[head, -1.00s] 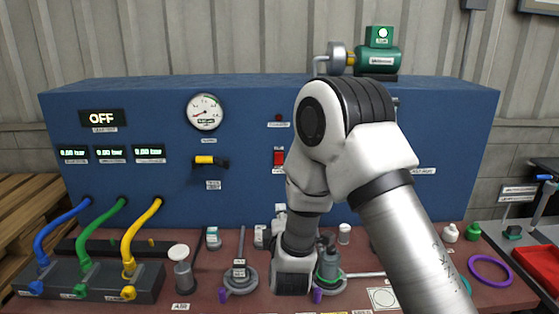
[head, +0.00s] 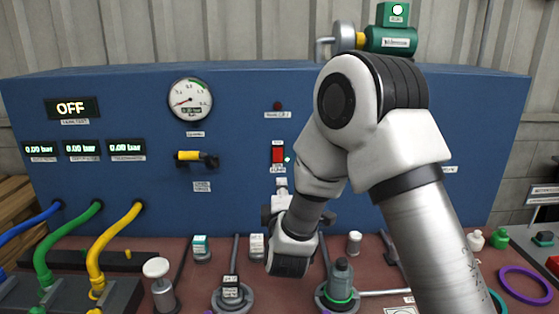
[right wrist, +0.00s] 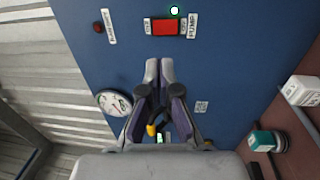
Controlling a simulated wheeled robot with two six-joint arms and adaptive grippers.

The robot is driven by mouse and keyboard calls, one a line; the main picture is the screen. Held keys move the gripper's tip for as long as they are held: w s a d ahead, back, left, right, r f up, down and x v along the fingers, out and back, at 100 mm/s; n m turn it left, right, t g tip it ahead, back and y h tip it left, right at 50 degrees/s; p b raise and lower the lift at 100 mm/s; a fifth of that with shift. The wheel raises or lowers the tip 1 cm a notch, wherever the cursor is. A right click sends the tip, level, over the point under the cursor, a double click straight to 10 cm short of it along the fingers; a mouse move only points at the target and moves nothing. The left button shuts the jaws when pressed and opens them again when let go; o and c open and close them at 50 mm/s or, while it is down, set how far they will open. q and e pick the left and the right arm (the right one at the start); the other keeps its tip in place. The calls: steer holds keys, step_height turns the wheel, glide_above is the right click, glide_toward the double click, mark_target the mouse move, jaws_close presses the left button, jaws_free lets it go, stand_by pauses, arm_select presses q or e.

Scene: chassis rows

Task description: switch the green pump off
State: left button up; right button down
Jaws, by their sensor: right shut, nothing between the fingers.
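The green pump (head: 390,41) sits on top of the blue panel at the right, with a lit round lamp on its green box. A red rocker switch (head: 278,155) is on the panel front with a lit green lamp (head: 287,159) beside it. The switch also shows in the right wrist view (right wrist: 166,27), with a label reading PUMP at one end. My right gripper (head: 281,184) is shut and empty, just below the switch in the head view. Its closed fingertips (right wrist: 159,66) point toward the panel, apart from the switch in the picture. My left gripper is out of view.
The panel (head: 120,185) also carries a dial gauge (head: 190,99), a yellow-handled valve (head: 188,156), a dark red lamp (head: 278,106) and displays. Coloured hoses, bottles and stands crowd the bench below. A purple ring (head: 525,284) lies at the right.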

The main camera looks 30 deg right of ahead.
steer(key=p, duration=0.3)
glide_toward(279, 152)
steer(key=x, duration=0.7)
steer(key=shift+w+d+f, duration=0.1)
steer(key=shift+d, duration=0.05)
steer(key=shift+w+r+p, duration=0.15)
steer(key=shift+r+p, duration=0.1)
steer(key=shift+p, duration=0.2)
steer(key=shift+f, duration=0.1)
